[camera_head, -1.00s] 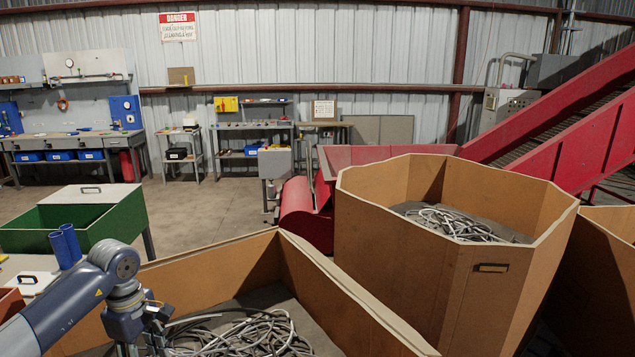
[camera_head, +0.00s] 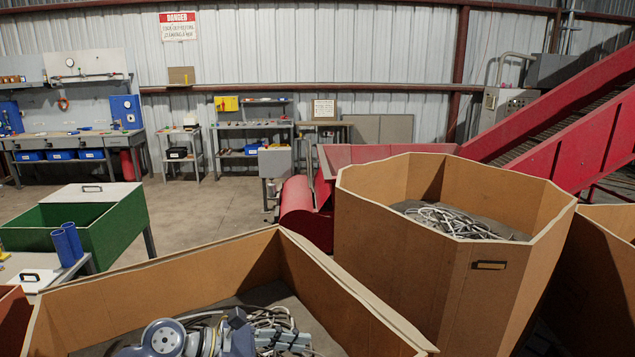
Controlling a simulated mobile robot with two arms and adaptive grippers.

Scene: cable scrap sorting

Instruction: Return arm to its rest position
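My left arm shows at the bottom of the head view, low inside the near cardboard box (camera_head: 330,290). Its gripper (camera_head: 285,341) points right, over or among the grey cable scrap (camera_head: 270,317) in that box. I cannot tell whether its fingers are open or shut, or whether they hold a cable. The lower part of the arm is cut off by the frame's bottom edge. My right gripper is not in view.
A tall octagonal cardboard box (camera_head: 400,255) with more cables (camera_head: 455,221) stands behind to the right, another box (camera_head: 600,270) beside it. A green bin (camera_head: 110,235), blue tubes (camera_head: 68,245) and a red conveyor (camera_head: 570,150) surround them. Open floor lies behind.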

